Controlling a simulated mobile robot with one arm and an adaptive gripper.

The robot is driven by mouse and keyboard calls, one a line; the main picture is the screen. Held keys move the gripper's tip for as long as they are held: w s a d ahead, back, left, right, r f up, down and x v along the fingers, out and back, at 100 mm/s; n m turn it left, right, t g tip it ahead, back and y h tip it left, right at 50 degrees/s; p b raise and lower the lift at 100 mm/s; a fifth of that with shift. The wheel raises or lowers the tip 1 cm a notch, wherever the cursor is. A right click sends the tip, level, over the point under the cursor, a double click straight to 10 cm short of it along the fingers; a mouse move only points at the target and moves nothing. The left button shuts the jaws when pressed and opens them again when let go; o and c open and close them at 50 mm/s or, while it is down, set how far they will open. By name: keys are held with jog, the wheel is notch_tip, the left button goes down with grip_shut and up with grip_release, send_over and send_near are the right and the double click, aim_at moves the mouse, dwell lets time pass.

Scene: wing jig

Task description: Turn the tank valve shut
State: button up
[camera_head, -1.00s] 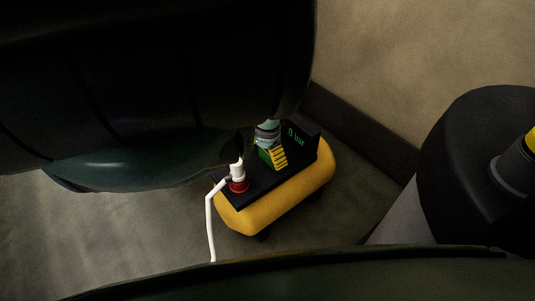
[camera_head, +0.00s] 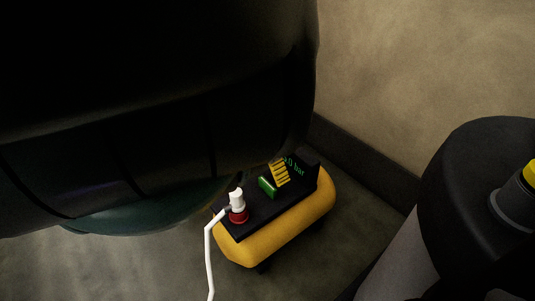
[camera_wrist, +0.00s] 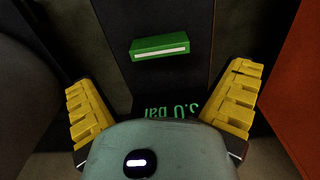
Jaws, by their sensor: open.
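A yellow tank (camera_head: 262,244) with a black top plate (camera_head: 297,196) stands on the floor in the head view. A green bar-shaped valve handle (camera_head: 267,187) is on the plate; it also shows in the wrist view as a green bar (camera_wrist: 160,47) with a pale strip along one face. My gripper's ridged yellow finger (camera_head: 279,174) shows beside the handle and partly covers the display. In the wrist view my gripper (camera_wrist: 163,78) is open, its two yellow fingers wide apart on either side of the plate. The handle lies between and beyond them, apparently untouched.
A white fitting on a red base (camera_head: 238,214) with a white hose (camera_head: 209,260) sits at the plate's left end. A green display (camera_head: 296,168) ending in "0 bar" stands at its far end. A wall with dark skirting (camera_head: 365,158) is close behind.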

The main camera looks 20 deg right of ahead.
aim_at(267, 183)
notch_tip(267, 183, up, 6)
dwell(0.5)
jog(key=shift+r, duration=0.1)
